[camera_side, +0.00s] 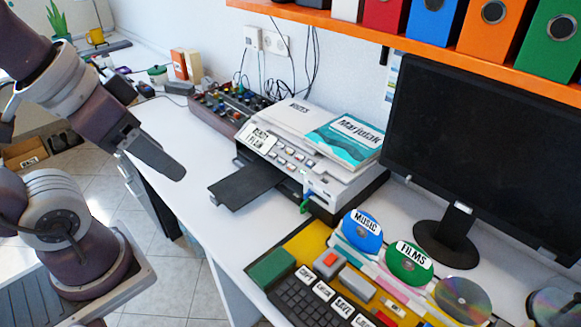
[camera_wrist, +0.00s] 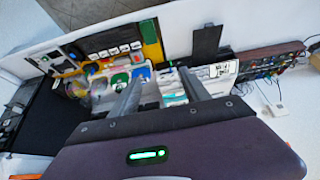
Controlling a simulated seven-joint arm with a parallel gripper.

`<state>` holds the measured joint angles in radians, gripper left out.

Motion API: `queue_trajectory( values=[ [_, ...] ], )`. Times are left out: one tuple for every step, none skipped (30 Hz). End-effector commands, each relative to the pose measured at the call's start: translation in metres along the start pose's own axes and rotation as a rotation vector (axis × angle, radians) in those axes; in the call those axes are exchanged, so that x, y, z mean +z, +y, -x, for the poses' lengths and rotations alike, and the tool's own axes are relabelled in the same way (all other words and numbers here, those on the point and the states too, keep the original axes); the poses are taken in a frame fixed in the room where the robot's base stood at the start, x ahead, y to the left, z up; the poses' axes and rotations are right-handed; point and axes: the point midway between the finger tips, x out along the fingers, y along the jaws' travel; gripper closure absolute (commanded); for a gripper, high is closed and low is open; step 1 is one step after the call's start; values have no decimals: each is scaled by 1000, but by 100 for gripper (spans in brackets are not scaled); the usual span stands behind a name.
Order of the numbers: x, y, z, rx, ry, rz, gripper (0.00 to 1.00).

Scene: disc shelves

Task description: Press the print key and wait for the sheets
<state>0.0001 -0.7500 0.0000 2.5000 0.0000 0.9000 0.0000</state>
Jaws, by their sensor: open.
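The white and dark printer (camera_side: 345,178) stands on the desk, with a small lit display (camera_side: 262,139) and several small keys (camera_side: 290,157) on its sloping front panel. I cannot tell which one is the print key. Its dark output tray (camera_side: 247,183) sticks out to the front left and looks bare; it also shows in the wrist view (camera_wrist: 206,42). My gripper (camera_side: 178,170) is open and empty, left of the tray and apart from the printer. In the wrist view, my gripper (camera_wrist: 158,78) has its two fingers spread, with part of the printer beyond them.
A teal book (camera_side: 345,138) lies on the printer. A yellow board (camera_side: 305,243) with a dark keyboard (camera_side: 310,302) and labelled discs (camera_side: 408,262) is in front. A monitor (camera_side: 480,150) stands right, under an orange shelf (camera_side: 430,55). A mixer-like panel (camera_side: 228,103) sits behind left.

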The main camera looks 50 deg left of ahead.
Motion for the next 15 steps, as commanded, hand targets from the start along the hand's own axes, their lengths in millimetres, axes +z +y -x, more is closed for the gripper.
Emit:
queue_trajectory(
  values=[
    [0,0,0,0,0,0,51],
    [0,0,0,0,0,0,57],
    [0,0,0,0,0,0,65],
    [0,0,0,0,0,0,71],
    [0,0,0,0,0,0,77],
    [0,0,0,0,0,0,85],
    [0,0,0,0,0,0,91],
    [0,0,0,0,0,0,96],
    [0,0,0,0,0,0,100],
    [0,0,0,0,0,0,100],
    [0,0,0,0,0,0,100],
    [0,0,0,0,0,0,100],
    [0,0,0,0,0,0,100],
    [0,0,0,0,0,0,100],
    [0,0,0,0,0,0,100]
  ],
)
